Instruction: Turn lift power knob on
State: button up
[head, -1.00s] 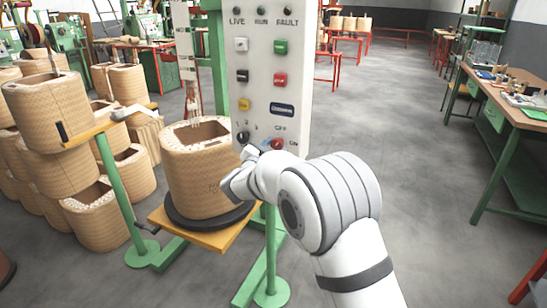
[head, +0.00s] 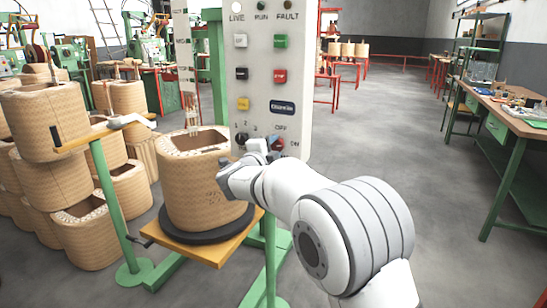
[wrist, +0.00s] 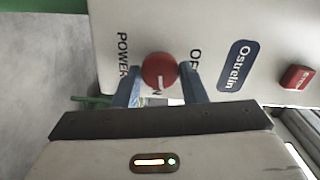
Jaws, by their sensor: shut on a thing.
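The red power knob (wrist: 159,68) is on the white control panel, between the words POWER and OFF in the wrist view. Its white pointer mark points down in that view, toward my gripper, which is the panel's right side. My gripper (wrist: 160,88) is shut on the knob, with a blue-grey finger on each side of it. In the head view the knob (head: 277,142) is partly hidden by my gripper (head: 266,147). The ON label shows just right of it. The LIVE lamp (head: 237,7) at the panel's top is bright white.
A dark knob (head: 241,139) and several coloured buttons are on the control panel (head: 260,90). A wound coil (head: 200,190) stands on a yellow platform (head: 216,252) beneath my arm. More coils stack at left. A workbench (head: 510,105) is at right, with clear floor between.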

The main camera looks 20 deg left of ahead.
jog(key=shift+m+b, duration=0.75)
jog(key=shift+m, duration=0.25)
jog(key=o, duration=1)
jog(key=s, duration=0.7)
jog(key=shift+s+a+p, duration=0.3)
jog(key=shift+s+p, duration=0.1)
jog(key=shift+p, duration=0.05)
